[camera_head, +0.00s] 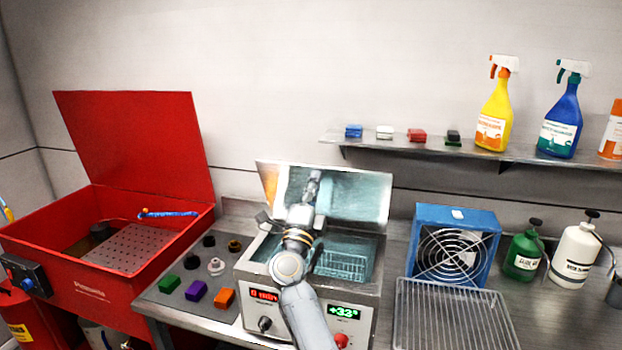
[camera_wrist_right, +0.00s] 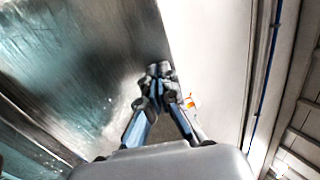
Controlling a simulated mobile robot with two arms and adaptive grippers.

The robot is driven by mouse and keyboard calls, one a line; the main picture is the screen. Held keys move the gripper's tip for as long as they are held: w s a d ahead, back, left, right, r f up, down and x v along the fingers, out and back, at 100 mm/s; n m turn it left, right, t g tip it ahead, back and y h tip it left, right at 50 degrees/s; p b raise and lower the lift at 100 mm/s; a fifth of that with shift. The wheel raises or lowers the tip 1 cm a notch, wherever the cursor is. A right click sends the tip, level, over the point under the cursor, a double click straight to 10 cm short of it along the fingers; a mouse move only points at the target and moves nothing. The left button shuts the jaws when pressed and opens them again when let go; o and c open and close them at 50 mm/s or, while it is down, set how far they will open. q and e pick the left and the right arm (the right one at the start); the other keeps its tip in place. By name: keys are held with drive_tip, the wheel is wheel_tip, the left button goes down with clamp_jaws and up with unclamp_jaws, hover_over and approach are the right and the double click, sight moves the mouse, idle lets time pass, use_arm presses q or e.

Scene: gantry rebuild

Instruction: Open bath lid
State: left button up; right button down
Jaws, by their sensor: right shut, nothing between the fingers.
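The metal bath (camera_head: 365,300) stands on the bench in the middle of the head view, with lit displays on its front. Its shiny lid (camera_head: 358,196) is raised at the back, leaning upright, and the basin shows open with a wire basket (camera_head: 342,265) inside. My right gripper (camera_head: 313,178) is shut and empty in front of the raised lid; my arm hides part of the basin and lid. In the right wrist view the shut fingertips (camera_wrist_right: 158,70) lie over the edge of a shiny metal surface. I cannot tell whether they touch it. My left gripper is not in view.
A red washer (camera_head: 105,290) with its lid up stands left. Small coloured blocks and knobs lie on the bench between. A blue fan (camera_head: 482,225), a wire rack (camera_head: 450,315) and bottles are right. A wall shelf (camera_head: 400,146) holds spray bottles above.

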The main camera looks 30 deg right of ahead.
drive_tip(key=x, duration=0.3)
drive_tip(key=f+x, duration=0.1)
drive_tip(key=x, duration=0.2)
drive_tip(key=shift+w+d+r+b, duration=0.15)
drive_tip(key=shift+w+d+b, duration=0.1)
drive_tip(key=shift+d+b, duration=0.1)
drive_tip(key=shift+w+d+r, duration=0.2)
drive_tip(key=shift+w+d, duration=0.45)
drive_tip(key=shift+d, duration=0.1)
